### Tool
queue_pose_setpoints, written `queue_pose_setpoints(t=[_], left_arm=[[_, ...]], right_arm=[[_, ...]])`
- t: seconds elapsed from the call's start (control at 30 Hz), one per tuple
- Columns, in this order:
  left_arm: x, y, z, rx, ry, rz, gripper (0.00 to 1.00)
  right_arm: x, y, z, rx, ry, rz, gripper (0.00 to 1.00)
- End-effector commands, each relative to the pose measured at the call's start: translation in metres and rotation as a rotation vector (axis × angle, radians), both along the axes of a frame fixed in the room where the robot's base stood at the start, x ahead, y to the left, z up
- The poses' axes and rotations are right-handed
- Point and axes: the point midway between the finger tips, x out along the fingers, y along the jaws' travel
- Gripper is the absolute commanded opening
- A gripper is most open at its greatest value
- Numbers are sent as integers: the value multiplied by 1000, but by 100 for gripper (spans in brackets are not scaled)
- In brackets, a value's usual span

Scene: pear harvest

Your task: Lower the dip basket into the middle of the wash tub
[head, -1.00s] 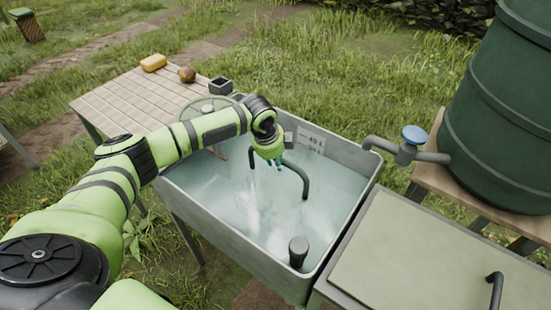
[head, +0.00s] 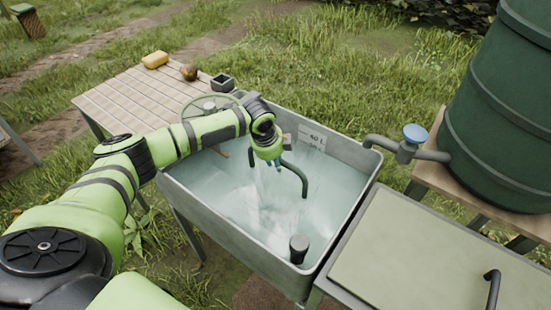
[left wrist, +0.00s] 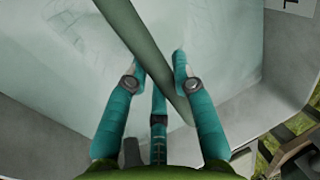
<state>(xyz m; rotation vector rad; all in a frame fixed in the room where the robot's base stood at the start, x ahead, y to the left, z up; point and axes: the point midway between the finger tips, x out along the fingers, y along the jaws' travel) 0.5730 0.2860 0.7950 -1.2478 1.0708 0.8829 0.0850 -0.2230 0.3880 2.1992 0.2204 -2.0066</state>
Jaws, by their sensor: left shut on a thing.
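The grey wash tub (head: 229,237) stands in the middle of the head view, filled with pale, cloudy water. The dip basket's dark green arched handle (head: 304,186) rises above the water near the tub's middle. The basket's body cannot be made out under the water. My left gripper (head: 277,163) is over the tub at the top of the handle. In the left wrist view, the handle (left wrist: 146,42) runs diagonally between the teal fingers of the left gripper (left wrist: 157,72), which is shut on it. My right gripper is not in view.
A dark plug-like post (head: 299,248) stands at the tub's near corner. A tap with a blue knob (head: 415,133) reaches toward the right rim from the green barrel (head: 505,105). A flat panel (head: 430,260) adjoins on the right. A slatted table (head: 135,100) stands behind left.

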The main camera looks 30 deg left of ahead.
Motion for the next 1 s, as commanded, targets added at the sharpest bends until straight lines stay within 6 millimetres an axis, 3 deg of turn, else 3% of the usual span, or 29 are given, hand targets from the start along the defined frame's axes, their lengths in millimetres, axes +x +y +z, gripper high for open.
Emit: queue_pose_setpoints(t=[0.27, 0.3, 0.33, 0.73, 1.0], left_arm=[[-1, 0, -1, -1, 3, 1, 0], [-2, 0, -2, -1, 3, 1, 41], [-2, 0, -2, -1, 4, 1, 53], [-4, 1, 0, 1, 8, 0, 53], [-16, 3, 47, 1, 2, 0, 53]], right_arm=[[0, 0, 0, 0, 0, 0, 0], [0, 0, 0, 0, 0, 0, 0], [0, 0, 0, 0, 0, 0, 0], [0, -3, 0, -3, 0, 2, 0], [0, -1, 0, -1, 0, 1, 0]])
